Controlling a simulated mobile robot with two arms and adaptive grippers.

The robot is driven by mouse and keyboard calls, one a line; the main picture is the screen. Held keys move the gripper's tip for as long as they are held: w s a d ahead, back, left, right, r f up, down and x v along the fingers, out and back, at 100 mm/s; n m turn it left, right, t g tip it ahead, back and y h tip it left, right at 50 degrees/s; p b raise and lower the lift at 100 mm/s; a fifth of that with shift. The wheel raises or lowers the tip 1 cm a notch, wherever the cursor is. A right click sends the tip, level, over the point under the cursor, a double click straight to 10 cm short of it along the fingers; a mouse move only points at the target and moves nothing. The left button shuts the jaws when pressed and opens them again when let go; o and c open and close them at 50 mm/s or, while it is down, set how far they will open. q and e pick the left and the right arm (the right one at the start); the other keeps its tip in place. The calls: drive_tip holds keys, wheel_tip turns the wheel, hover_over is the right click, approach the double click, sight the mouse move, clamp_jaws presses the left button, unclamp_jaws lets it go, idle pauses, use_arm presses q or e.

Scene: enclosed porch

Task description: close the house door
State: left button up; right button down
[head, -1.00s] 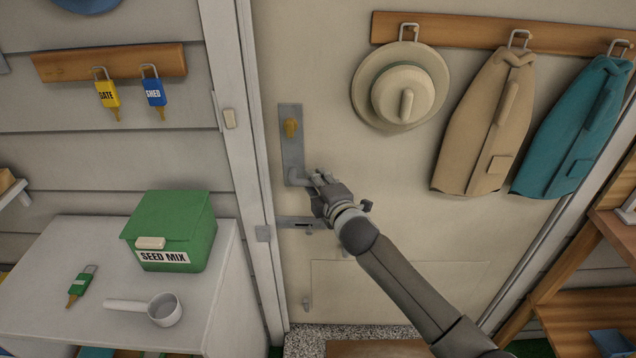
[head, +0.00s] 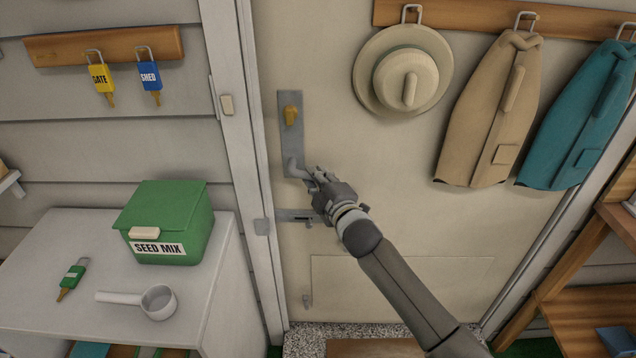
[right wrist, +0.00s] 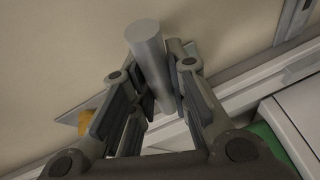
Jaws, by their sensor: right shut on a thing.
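The house door (head: 400,225) is a cream panel filling the middle of the head view. Its left edge lies close along the white frame (head: 233,110); I cannot tell whether it is fully shut. My right gripper (head: 314,178) is at the lever's free end. In the right wrist view the gripper (right wrist: 158,95) is shut around the grey lever bar (right wrist: 146,50). My left gripper is out of view.
A grey bolt (head: 294,215) is below the handle. A hat (head: 377,85) and two garments hang at the upper right. A white cabinet (head: 50,295) with a green seed box (head: 155,207) and a scoop (head: 158,301) stands left. Wooden shelving (head: 570,300) stands right.

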drive_tip(key=shift+a+f+m+t+y+b, duration=0.25)
drive_tip(key=shift+f+m+t+b, duration=0.3)
drive_tip(key=shift+m+b, duration=0.6)
drive_tip(key=shift+a+f+m+t+y+b, duration=0.3)
drive_tip(key=shift+f+m+b, duration=0.4)
drive_tip(key=shift+b, duration=0.8)
drive_tip(key=shift+d+r, duration=0.1)
